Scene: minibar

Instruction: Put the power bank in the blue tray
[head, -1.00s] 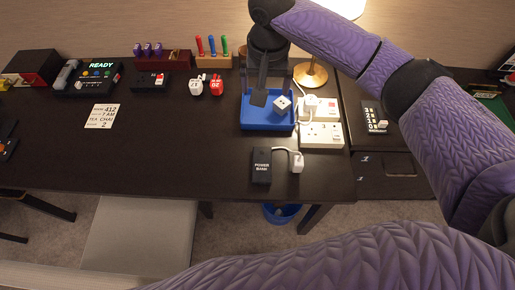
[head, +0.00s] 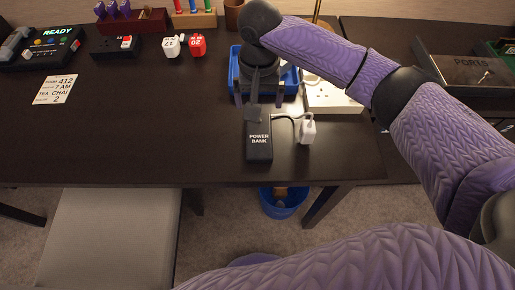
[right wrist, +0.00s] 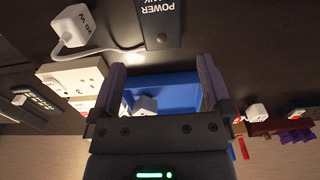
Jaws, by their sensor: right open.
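The black power bank (head: 259,148) lies on the dark table near its front edge; in the right wrist view its lettered end (right wrist: 158,22) shows at the top. A short cable runs from it to a white plug (head: 307,131). My right gripper (right wrist: 162,72) is open and empty, between tray and power bank, at the power bank's far end. My left gripper is not in view.
A white socket strip (head: 332,99) is right of the tray. A blue bin (head: 283,205) stands below the table edge. The table left of the power bank is clear.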

